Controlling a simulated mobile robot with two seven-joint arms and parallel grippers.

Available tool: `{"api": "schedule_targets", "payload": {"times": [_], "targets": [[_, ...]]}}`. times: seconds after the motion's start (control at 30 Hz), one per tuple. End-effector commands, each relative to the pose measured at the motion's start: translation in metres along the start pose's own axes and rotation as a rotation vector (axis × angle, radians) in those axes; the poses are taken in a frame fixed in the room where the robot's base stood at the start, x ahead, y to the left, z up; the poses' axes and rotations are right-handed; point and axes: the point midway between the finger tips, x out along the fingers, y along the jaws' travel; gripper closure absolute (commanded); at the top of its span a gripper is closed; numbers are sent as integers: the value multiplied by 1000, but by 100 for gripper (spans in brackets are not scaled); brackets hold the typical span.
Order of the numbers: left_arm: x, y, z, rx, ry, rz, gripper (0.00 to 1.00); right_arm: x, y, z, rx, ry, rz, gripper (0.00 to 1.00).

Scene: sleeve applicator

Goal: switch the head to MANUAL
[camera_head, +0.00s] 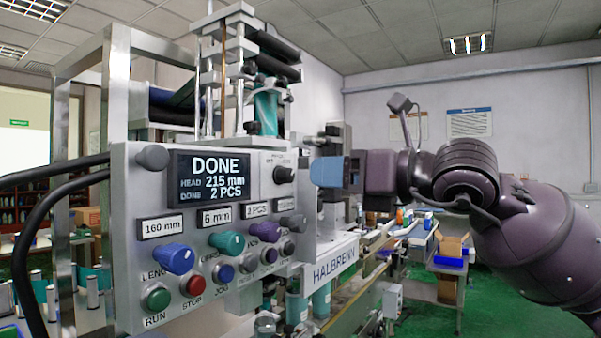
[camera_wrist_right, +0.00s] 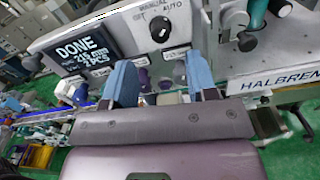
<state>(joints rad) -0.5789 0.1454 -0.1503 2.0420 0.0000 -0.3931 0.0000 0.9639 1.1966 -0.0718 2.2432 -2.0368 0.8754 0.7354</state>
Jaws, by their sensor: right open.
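The grey control panel (camera_head: 140,205) of the sleeve machine fills the left and middle of the head view. A small black selector knob (camera_head: 284,175) sits at its upper right. In the right wrist view the knob (camera_wrist_right: 160,25) lies below the words MANUAL and AUTO; I cannot tell surely which it points to. My right gripper (camera_head: 328,171) has blue fingers and is right of the knob, apart from the panel. In the wrist view the gripper (camera_wrist_right: 162,78) is open and empty, its fingers spread below the knob. My left gripper is not in view.
The display (camera_head: 208,180) reads DONE, HEAD 215 mm, 2 PCS. Coloured knobs, a green RUN button (camera_head: 156,298) and a red STOP button (camera_head: 194,284) sit below. A beam marked HALBRENN (camera_head: 335,261) juts out below my right gripper. Black cables (camera_head: 45,200) loop at the left.

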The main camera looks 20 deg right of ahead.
Motion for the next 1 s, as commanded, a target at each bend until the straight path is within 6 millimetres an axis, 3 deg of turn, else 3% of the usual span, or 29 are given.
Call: {"api": "schedule_targets", "payload": {"times": [0.2, 0.4, 0.8, 1.0], "targets": [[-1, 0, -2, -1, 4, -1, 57, 34, 1, 1, -1, -1, 2, 47], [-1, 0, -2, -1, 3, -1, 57, 53, 0, 0, 0, 0, 1, 47], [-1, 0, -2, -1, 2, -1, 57, 59, 0, 0, -1, 0, 0, 47], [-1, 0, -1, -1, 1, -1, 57, 59, 0, 0, -1, 0, 0, 78]]}}
